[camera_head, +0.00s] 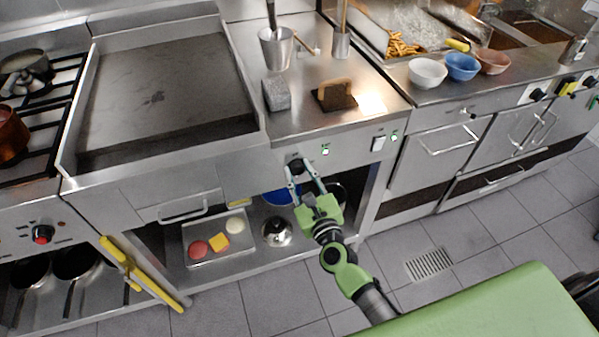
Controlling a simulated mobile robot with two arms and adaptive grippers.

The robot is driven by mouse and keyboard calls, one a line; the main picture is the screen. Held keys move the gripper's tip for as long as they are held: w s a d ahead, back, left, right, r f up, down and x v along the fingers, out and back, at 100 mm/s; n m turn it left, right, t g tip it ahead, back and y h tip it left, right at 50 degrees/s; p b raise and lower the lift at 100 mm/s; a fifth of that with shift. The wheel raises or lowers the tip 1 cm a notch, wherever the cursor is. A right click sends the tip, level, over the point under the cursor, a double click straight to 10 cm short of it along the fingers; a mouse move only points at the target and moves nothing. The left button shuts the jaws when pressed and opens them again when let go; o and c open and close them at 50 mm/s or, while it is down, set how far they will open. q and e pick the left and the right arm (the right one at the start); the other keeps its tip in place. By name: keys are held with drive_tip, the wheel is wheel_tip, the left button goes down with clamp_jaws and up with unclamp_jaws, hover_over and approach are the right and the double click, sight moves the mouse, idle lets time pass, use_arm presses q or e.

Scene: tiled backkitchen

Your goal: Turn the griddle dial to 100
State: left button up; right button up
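The griddle (165,95) is a wide flat steel plate with raised edges, left of the middle. A dark round dial (296,166) sits on the front panel at the right of the griddle. My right gripper (299,170), green with grey fingers, reaches up from the lower right to this dial. Its two fingers are apart, with the tips at either side of the dial. I cannot tell whether they press on it. The dial's markings and its setting are too small and partly hidden to read. My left gripper is not in view.
A tray (218,262) with food and a metal dome (277,232) stand on the shelf below. The tiled floor is clear.

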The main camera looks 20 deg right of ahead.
drive_tip(key=shift+n, duration=0.4)
drive_tip(key=n+p, duration=0.1)
drive_tip(key=n, duration=0.3)
drive_tip(key=n+p, duration=0.1)
drive_tip(key=n, duration=0.4)
drive_tip(key=shift+a, duration=0.1)
drive_tip(key=n+p, duration=0.1)
drive_tip(key=n, duration=0.4)
drive_tip(key=n+p, duration=0.1)
drive_tip(key=n, duration=0.3)
drive_tip(key=shift+f+n+p, duration=0.2)
drive_tip(key=shift+n+p, duration=0.15)
drive_tip(key=shift+n, duration=0.05)
drive_tip(key=o, duration=1.1)
